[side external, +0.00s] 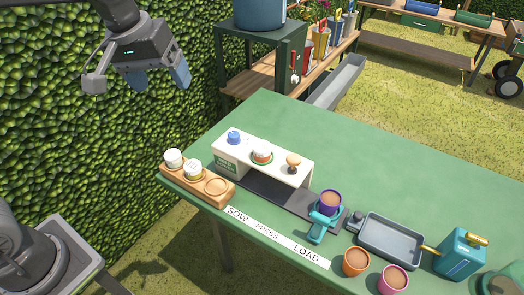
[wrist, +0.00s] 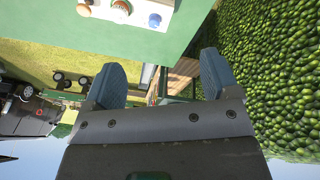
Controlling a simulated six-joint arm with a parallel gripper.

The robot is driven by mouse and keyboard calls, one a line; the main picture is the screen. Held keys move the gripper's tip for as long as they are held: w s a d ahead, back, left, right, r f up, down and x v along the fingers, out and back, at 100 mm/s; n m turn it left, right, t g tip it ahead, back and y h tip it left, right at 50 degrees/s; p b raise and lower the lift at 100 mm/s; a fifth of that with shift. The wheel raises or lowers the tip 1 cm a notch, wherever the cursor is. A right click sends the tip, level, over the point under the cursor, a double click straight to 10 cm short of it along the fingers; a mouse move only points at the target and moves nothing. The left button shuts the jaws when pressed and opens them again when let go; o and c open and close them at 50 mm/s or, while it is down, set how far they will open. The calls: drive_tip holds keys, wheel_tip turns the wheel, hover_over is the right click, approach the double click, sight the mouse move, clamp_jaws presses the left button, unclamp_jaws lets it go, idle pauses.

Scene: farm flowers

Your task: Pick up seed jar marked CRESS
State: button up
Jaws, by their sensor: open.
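Two white-lidded jars stand in a wooden holder at the table's left end in the side view: one at the far left (side external: 173,158), one beside it (side external: 194,170). Their labels are too small to read, so I cannot tell which is CRESS. The wooden holder (side external: 210,197) has a round empty place at its right end. My gripper (side external: 138,83) is open and empty, high above and left of the jars, in front of the hedge. Its spread fingers also show in the wrist view (wrist: 162,62), with nothing between them. No jar shows in the wrist view.
A white station (side external: 303,172) with knobs stands behind the holder; it also shows in the wrist view (wrist: 180,14). A purple pot (side external: 330,201) in a teal holder, a grey tray (side external: 388,243) and a teal can (side external: 461,254) stand rightward. The hedge (side external: 60,130) rises behind my gripper.

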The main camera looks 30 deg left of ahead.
drive_tip(key=w+d+f+n+g, duration=0.2)
drive_tip(key=w+d+f+n, duration=0.15)
drive_tip(key=w, duration=0.55)
drive_tip(key=n+g, duration=0.1)
drive_tip(key=n, duration=0.2)
hover_over(262, 145)
wheel_tip(262, 145, down, 7)
wheel_tip(262, 145, down, 9)
drive_tip(key=shift+w+d+r, duration=0.1)
drive_tip(key=shift+d, duration=0.05)
drive_tip(key=shift+s+f, duration=0.2)
drive_tip(key=shift+f, duration=2.45)
drive_tip(key=shift+c, duration=0.2)
drive_tip(key=c, duration=1)
drive_tip(key=shift+o, duration=0.2)
drive_tip(key=shift+r, duration=0.1)
